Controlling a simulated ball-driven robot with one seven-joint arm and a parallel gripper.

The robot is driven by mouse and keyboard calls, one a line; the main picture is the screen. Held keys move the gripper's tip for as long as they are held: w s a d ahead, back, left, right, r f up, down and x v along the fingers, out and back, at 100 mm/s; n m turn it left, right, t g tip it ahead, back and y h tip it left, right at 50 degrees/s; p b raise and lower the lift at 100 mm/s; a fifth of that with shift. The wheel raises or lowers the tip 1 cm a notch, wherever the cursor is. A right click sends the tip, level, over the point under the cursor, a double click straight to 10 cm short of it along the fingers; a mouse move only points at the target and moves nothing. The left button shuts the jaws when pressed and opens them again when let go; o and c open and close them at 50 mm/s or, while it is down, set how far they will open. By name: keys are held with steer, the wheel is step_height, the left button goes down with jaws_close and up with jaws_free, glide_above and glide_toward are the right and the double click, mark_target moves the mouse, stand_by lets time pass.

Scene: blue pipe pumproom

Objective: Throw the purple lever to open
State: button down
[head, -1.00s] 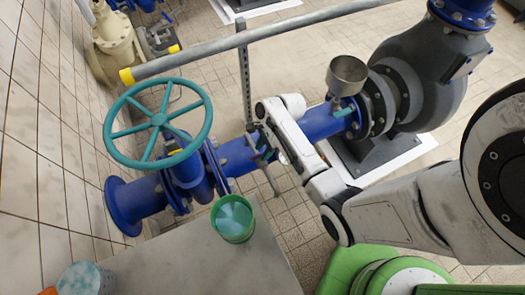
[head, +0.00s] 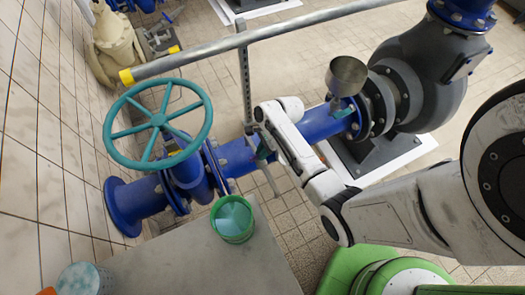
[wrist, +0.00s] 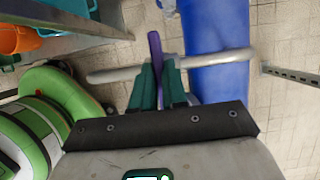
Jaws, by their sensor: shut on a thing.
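The purple lever (wrist: 154,45) shows in the wrist view as a narrow upright strip beside the blue pipe. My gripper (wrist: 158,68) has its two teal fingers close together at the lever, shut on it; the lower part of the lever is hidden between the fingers. In the head view my gripper (head: 263,150) is beside the blue pipe (head: 240,157), between the green handwheel and the metal funnel. I cannot make out the lever in the head view, where my arm and gripper cover that spot.
A grey bar (wrist: 118,75) crosses close by the fingers. The green handwheel (head: 157,122) stands left, the funnel (head: 346,75) right. A green cup (head: 233,219) stands on the grey tabletop (head: 205,265) in front. A long grey rail (head: 300,22) runs above the pipe.

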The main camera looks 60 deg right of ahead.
steer(key=shift+n, duration=0.4)
steer(key=n+g+p, duration=0.1)
steer(key=n, duration=0.2)
steer(key=shift+w+y+p, duration=0.1)
steer(key=shift+y+p, duration=0.2)
steer(key=n+g, duration=0.2)
steer(key=n, duration=0.2)
steer(key=shift+w+f+n, duration=0.1)
steer(key=shift+f+n, duration=0.05)
steer(key=shift+n, duration=0.15)
steer(key=n+g, duration=0.2)
steer(key=n, duration=0.2)
steer(key=shift+n, duration=0.3)
steer(key=n+h, duration=0.1)
steer(key=n, duration=0.1)
steer(key=n+g, duration=0.1)
steer(key=n, duration=0.2)
steer(key=shift+w+a+f+h, duration=0.1)
steer(key=shift+a+h, duration=0.05)
steer(key=shift+h, duration=0.25)
steer(key=shift+g, duration=0.3)
